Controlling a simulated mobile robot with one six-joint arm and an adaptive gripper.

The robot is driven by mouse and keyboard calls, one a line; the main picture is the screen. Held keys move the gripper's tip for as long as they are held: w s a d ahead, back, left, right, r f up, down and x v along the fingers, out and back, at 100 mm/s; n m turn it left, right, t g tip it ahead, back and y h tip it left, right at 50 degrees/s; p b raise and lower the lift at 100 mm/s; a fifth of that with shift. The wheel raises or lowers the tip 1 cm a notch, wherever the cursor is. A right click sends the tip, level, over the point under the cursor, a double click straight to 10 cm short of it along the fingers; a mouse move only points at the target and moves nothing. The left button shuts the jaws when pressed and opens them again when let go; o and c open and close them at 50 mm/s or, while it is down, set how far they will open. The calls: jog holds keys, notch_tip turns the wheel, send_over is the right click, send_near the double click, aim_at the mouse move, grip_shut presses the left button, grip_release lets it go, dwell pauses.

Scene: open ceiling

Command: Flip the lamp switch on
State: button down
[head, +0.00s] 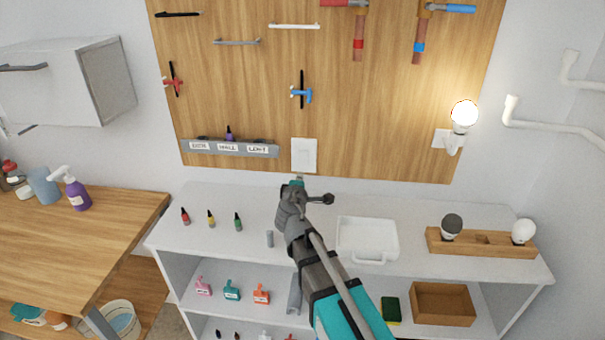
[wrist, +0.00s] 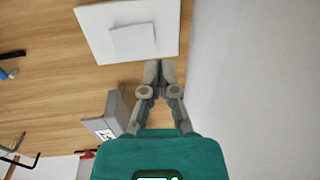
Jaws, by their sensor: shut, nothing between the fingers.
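The white switch plate (head: 304,155) is on the wooden wall panel, above the shelf top. In the wrist view the plate (wrist: 90,27) shows a square white rocker (wrist: 133,40) at its middle. The lamp bulb (head: 464,113) glows bright in its white wall holder (head: 454,146), right of the switch. My gripper (head: 298,181) is just below the plate in the head view. In the wrist view its shut, empty fingertips (wrist: 159,64) are close to the plate's edge, off the rocker. I cannot tell whether they touch the panel.
A grey rail (head: 229,149) with labels is left of the switch; it also shows near my fingers in the wrist view (wrist: 113,112). Small bottles and a white tray (head: 367,240) stand on the shelf top. A wooden holder (head: 480,243) with two bulbs is at right.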

jog(key=s+f, duration=0.1)
jog(key=s, duration=0.7)
jog(key=shift+b, duration=0.45)
jog(key=shift+a+f, duration=0.1)
